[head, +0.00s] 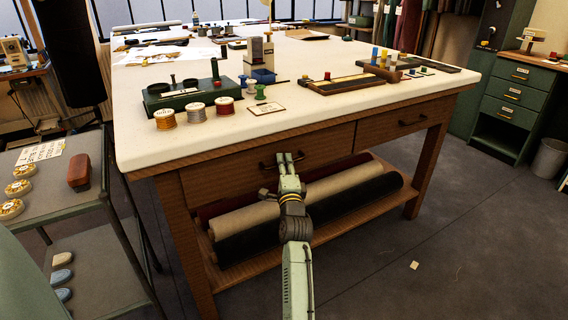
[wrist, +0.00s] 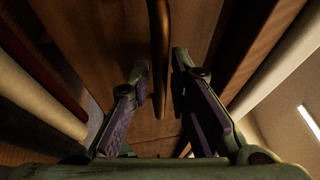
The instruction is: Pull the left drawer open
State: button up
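The left drawer (head: 222,178) is a brown wooden front under the pale tabletop, and it looks closed. Its dark handle (head: 267,165) is partly hidden behind my gripper (head: 291,157) in the head view. In the wrist view the handle (wrist: 158,50) runs as an upright bar from the top edge down between the fingertips. My gripper (wrist: 163,72) is open there, one finger on each side of the bar, with gaps showing. I cannot tell whether either finger touches it.
The right drawer (head: 405,120) has its own handle. Fabric rolls (head: 335,187) lie on the low shelf (head: 225,275) below the drawers. Thread spools (head: 196,112) stand near the tabletop edge (head: 150,160). A grey side table (head: 60,185) stands left. Floor at the right front is mostly clear.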

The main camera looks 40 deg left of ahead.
jog(key=shift+w+a, duration=0.1)
jog(key=shift+c, duration=0.3)
grip_shut()
dwell(0.4)
